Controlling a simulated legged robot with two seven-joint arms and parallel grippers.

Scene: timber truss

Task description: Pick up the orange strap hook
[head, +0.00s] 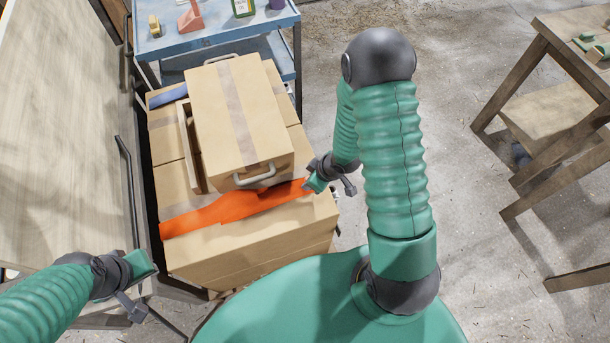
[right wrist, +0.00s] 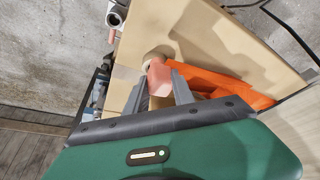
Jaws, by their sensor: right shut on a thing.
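The orange strap (head: 235,207) lies across the top of the cardboard boxes, in front of the top box. It also shows in the right wrist view (right wrist: 230,84). My right gripper (head: 318,178) is at the right end of the strap, by the box edge. In the right wrist view its two fingers (right wrist: 166,88) are shut on a pinkish-orange end piece, the strap hook (right wrist: 159,76). The hook's exact shape is mostly hidden by the fingers. My left gripper (head: 138,285) is low at the left, apart from the boxes; its finger opening is unclear.
A top box (head: 215,105) with a metal handle stands on the stacked boxes (head: 250,243). A pale panel (head: 60,110) is close on the left. A blue cart (head: 215,28) with small items stands behind. A wooden table (head: 545,70) is at right; the floor between is mostly clear.

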